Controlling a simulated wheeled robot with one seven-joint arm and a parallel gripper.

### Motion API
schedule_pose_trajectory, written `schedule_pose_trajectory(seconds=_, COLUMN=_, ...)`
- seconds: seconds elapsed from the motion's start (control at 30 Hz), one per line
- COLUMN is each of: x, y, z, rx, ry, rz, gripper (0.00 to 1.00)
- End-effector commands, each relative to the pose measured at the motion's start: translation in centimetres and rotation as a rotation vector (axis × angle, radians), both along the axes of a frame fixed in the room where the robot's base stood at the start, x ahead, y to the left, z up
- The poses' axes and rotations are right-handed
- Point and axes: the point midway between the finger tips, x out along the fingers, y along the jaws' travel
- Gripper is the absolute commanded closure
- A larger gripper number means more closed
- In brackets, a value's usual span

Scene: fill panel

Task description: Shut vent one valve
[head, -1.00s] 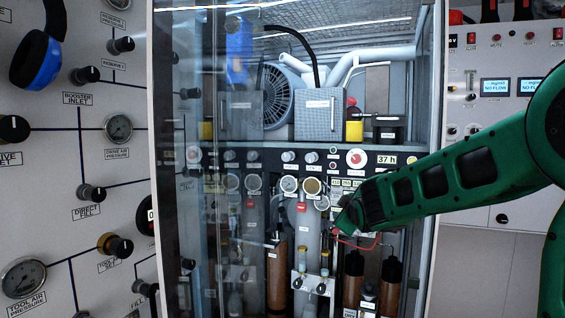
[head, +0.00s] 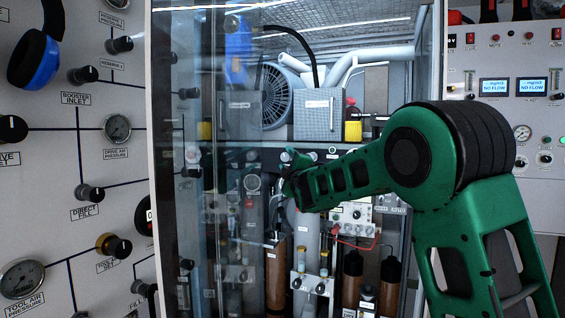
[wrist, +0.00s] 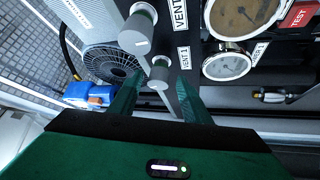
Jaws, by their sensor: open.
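Nothing is held. In the head view my gripper (head: 291,178) is at the dark panel inside the cabinet, and the arm and gripper hide the vent one valve there.
A similar larger-looking knob (wrist: 138,32) sits close to the vent one valve. Gauges (wrist: 228,64) are to its right. The cabinet's glass door (head: 200,110) stands left of my gripper, and a grey box (head: 318,113) sits above the panel.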

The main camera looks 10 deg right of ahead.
Motion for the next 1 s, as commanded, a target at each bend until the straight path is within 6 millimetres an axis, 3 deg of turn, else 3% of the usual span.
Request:
schedule_pose_trajectory(seconds=0.23, x=2.4, y=0.0, z=0.6, rx=0.001, ry=0.001, rz=0.001, gripper=0.56)
schedule_pose_trajectory(seconds=0.57, x=2.8, y=0.0, z=0.8, rx=0.001, ry=0.001, rz=0.001, gripper=0.56)
schedule_pose_trajectory(seconds=0.6, x=2.8, y=0.0, z=0.8, rx=0.001, ry=0.001, rz=0.001, gripper=0.59)
schedule_pose_trajectory(seconds=0.77, x=2.8, y=0.0, z=0.7, rx=0.001, ry=0.002, rz=0.001, gripper=0.97)
schedule_pose_trajectory(seconds=1.0, x=2.9, y=0.1, z=0.5, rx=0.024, ry=-0.011, rz=0.000, gripper=0.97)
